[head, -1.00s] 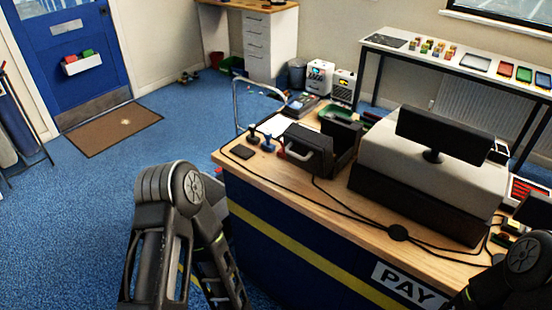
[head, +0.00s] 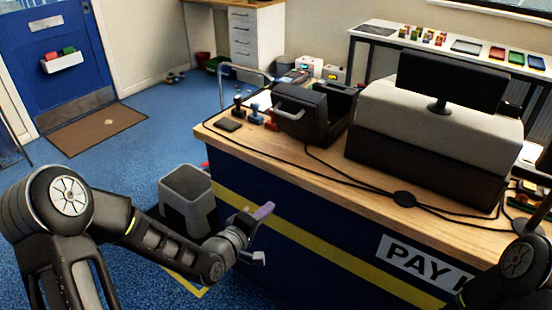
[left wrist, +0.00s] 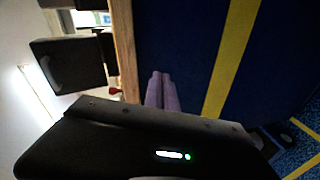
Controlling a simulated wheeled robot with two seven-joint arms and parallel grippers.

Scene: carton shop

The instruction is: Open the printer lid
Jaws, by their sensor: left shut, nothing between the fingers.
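The black printer (head: 303,118) stands on the wooden counter (head: 270,150), with a grey handle (head: 292,107) on the side facing me. It also shows sideways in the left wrist view (left wrist: 68,68). I cannot tell for certain how its lid sits. My left gripper (head: 264,211) has purple fingers and is shut and empty. It is in front of the counter's blue front, below the top edge and apart from the printer. In the left wrist view its fingers (left wrist: 162,90) lie together. My right gripper is out of view; only part of that arm shows at lower right.
Hand stamps (head: 255,113) and a dark pad (head: 229,125) lie left of the printer. A monitor (head: 450,80) stands on a large grey-and-black unit (head: 430,150) to the right. Cables (head: 340,176) cross the counter.

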